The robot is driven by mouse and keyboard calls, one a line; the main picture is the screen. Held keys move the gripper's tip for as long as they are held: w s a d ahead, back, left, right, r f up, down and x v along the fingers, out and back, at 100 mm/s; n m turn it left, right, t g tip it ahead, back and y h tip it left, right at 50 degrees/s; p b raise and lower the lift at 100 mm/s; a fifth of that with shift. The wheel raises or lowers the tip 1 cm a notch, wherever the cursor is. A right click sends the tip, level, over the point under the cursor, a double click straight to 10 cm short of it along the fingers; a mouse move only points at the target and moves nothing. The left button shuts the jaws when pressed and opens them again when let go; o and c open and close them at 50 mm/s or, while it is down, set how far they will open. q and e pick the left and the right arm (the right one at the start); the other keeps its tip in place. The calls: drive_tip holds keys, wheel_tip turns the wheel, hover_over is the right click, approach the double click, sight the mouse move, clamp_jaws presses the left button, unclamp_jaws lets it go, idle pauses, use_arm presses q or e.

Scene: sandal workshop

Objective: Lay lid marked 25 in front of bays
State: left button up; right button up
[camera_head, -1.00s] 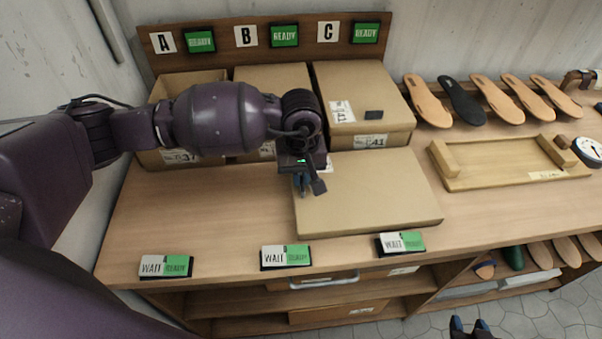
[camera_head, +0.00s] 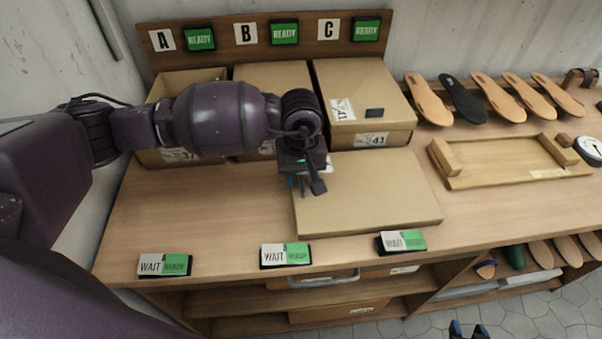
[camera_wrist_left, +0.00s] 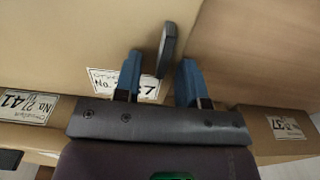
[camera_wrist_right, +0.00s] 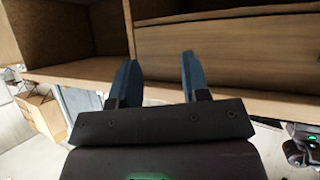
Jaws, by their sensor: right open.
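A flat tan lid (camera_head: 375,195) lies on the bench in front of the boxes, towards bays B and C. Its dark tab (camera_head: 318,187) shows between my left fingers in the left wrist view (camera_wrist_left: 167,48). My left gripper (camera_head: 298,184) is over the lid's left edge, its fingers apart on either side of the tab. A white label (camera_wrist_left: 120,82) behind the fingers seems to end in 37; a finger hides part of it, and I cannot read a 25. My right gripper (camera_head: 468,330) is open and empty, low in front of the bench; it also shows in the right wrist view (camera_wrist_right: 158,82).
Boxes stand under signs A, B and C; the bay C box (camera_head: 345,90) is labelled 41. Several WAIT/READY signs (camera_head: 286,256) line the front edge. A wooden tray (camera_head: 500,165) and insoles (camera_head: 462,100) lie right. The bench left of the lid (camera_head: 210,205) is clear.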

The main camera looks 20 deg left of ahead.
use_arm(q)
drive_tip(key=shift+r, duration=0.4)
wheel_tip(320, 180, up, 10)
drive_tip(key=shift+b, duration=0.4)
